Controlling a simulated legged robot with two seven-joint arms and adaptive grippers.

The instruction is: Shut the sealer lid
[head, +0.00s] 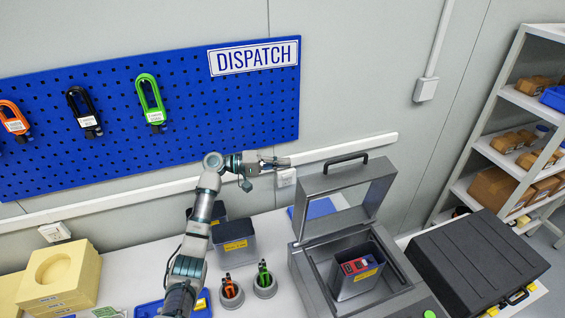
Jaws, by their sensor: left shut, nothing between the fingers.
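The grey sealer (302,268) stands at the lower middle right. Its lid (376,193), a framed panel with a clear window and a black handle (345,160) on its upper edge, stands raised at the back. A dark grey bin (346,287) with a red item and a yellow label sits in the sealer's chamber. My left gripper (283,162) is shut and empty, held in front of the wall to the left of the lid handle, apart from it. My right gripper is not in view.
Two small cups (265,287) with orange and green pieces stand left of the sealer. A dark bin (235,246) stands behind them. A black case (478,262) lies to the right. Yellow foam blocks (57,277) lie at left. A blue pegboard (200,110) hangs behind.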

